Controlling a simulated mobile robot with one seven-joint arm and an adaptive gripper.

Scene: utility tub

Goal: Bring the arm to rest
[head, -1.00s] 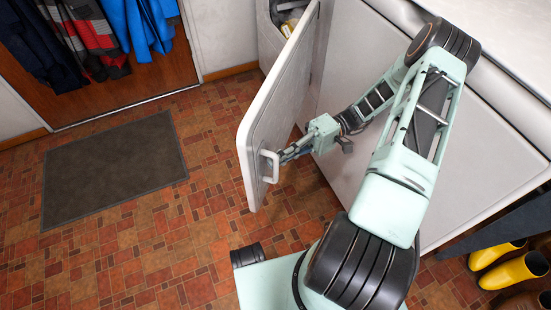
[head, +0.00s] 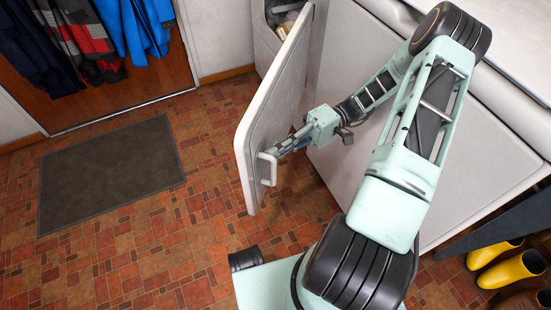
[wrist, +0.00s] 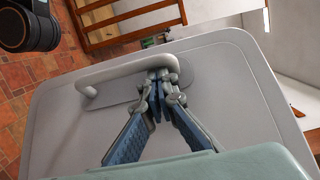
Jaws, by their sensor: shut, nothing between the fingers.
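My gripper (head: 280,153) is at the end of my bent arm, beside the pale grey handle (head: 268,168) of an open white door (head: 270,105). In the wrist view my gripper's fingers (wrist: 158,82) are shut together with nothing held between them. The fingertips lie close to one end of the handle (wrist: 125,68), in front of the door's face (wrist: 225,95). Whether they touch the handle or the door, I cannot tell.
The door stands swung out from a cabinet (head: 285,45) with items inside. A white panelled tub front (head: 350,50) is right of my gripper. Yellow boots (head: 518,270) stand at lower right. A dark mat (head: 110,172) lies on open tiled floor at left.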

